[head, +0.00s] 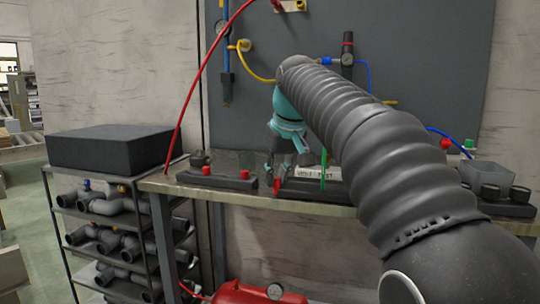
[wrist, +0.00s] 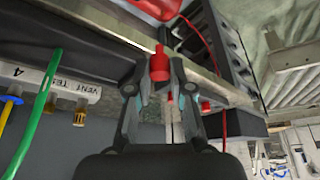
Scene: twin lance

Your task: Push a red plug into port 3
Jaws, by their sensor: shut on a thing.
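My gripper (head: 283,162) is above the bench, at the left end of a dark manifold block (head: 315,192). In the wrist view my gripper (wrist: 158,80) is shut on a red plug (wrist: 160,64), held between the two fingertips. The red plug also shows in the head view (head: 277,186), below the fingers. A white label strip (wrist: 65,80) reading "VENT TEST" and "4" shows in the wrist view, with brass fittings (wrist: 80,112) beside it. I cannot make out port 3, and I cannot tell whether the plug touches a port.
A green hose (head: 323,170) rises from the manifold just right of my gripper. A dark rack with red plugs (head: 217,180) sits left on the bench (head: 160,185). A red hose (head: 199,85) hangs at the left. A grey bin (head: 487,175) stands at the right.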

